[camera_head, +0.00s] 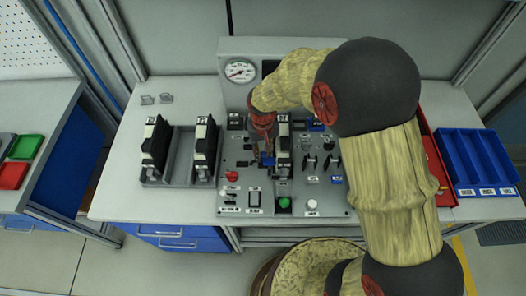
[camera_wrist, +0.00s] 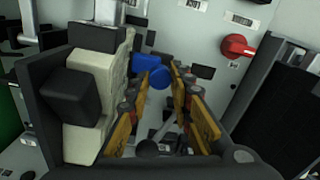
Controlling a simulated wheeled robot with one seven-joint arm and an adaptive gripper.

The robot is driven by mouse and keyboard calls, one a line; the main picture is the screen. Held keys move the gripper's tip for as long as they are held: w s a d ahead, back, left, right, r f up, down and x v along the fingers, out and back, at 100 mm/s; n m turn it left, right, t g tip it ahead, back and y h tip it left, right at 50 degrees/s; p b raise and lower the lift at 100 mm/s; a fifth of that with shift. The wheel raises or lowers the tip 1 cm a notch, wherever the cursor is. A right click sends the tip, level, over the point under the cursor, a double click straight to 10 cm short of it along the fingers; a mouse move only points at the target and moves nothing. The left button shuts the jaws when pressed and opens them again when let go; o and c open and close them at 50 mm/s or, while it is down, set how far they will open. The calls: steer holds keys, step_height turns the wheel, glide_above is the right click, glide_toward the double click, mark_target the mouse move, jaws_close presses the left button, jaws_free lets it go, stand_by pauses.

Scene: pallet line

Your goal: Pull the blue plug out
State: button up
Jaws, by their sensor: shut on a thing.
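The blue plug (camera_head: 267,158) sits at the grey control panel (camera_head: 240,205), just below my gripper (camera_head: 265,150) in the head view. In the wrist view the blue plug (camera_wrist: 159,77) shows between the far ends of the two orange-brown fingers of my gripper (camera_wrist: 162,78). The fingers are shut on it. A blue part beside it lies close to the panel face. Whether the plug is still seated in its socket cannot be told, as the fingers and arm partly hide it.
A black-and-white module (camera_head: 284,150) stands right beside my gripper; it looms close at left in the wrist view (camera_wrist: 95,95). A red knob (camera_wrist: 238,46), toggle switches (camera_head: 310,160) and a green button (camera_head: 284,203) are near. Two more modules stand in a rack (camera_head: 180,165) at left.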

jaws_close()
steer(key=shift+w+a, duration=0.15)
steer(key=shift+a, duration=1.4)
steer(key=shift+d, duration=0.1)
steer(key=o, duration=0.7)
jaws_free()
steer(key=shift+o, duration=0.3)
